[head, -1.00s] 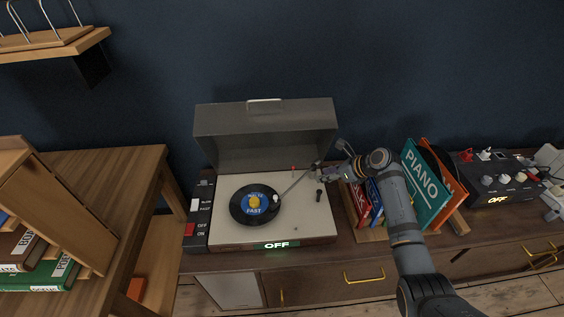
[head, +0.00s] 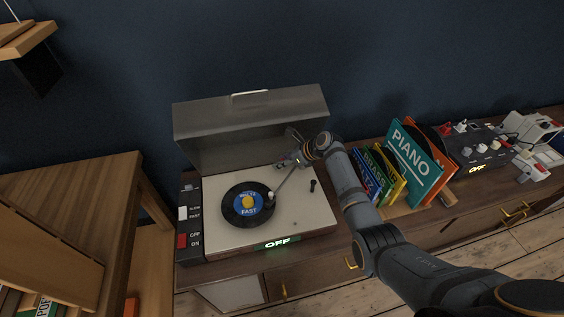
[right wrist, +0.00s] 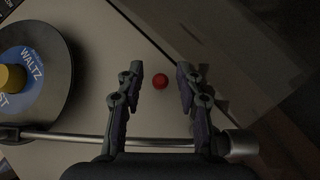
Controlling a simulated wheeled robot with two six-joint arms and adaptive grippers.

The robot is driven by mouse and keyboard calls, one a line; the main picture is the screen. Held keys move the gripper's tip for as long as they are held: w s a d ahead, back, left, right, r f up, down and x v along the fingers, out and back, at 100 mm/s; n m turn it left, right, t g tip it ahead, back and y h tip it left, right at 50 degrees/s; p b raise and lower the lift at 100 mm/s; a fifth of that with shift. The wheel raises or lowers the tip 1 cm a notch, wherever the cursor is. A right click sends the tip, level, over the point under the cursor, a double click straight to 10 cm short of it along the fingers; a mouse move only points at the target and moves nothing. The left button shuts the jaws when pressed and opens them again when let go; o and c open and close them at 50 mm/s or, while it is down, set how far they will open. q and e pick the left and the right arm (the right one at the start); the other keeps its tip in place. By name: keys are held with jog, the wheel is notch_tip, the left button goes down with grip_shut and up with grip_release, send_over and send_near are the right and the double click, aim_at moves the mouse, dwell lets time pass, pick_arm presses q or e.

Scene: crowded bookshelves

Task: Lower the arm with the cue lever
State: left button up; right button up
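The turntable (head: 225,235) stands with its lid raised and its front sign reading OFF. A black record with a blue WALTZ FAST label (head: 248,203) lies on it. The silver tonearm (head: 284,183) reaches over the record; I cannot tell whether its head touches. It also crosses the lower part of the right wrist view (right wrist: 70,136). My left gripper is out of view.
The raised lid (head: 250,125) stands behind the gripper. A small black control (head: 313,185) is on the deck's right. Record sleeves, including PIANO (head: 415,165), stand to the right. A red OFF/ON switch (head: 182,241) is at the left.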

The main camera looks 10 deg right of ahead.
grip_shut()
jog(key=shift+s+r+t+p, duration=0.2)
jog(key=shift+s+t+p, duration=0.15)
jog(key=shift+p, duration=0.65)
jog(key=shift+s+f+n+t, duration=0.1)
jog(key=shift+f+n+t, duration=0.1)
jog(key=shift+n+t, duration=0.25)
jog(key=shift+f+t+y, duration=0.1)
jog(key=shift+t+y, duration=0.2)
jog(key=shift+t, duration=0.1)
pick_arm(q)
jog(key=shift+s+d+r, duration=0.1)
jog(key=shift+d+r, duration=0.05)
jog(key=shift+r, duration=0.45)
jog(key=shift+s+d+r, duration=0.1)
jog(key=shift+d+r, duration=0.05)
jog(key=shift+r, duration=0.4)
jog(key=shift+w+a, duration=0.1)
pick_arm(e)
grip_release()
jog(key=shift+s, duration=0.1)
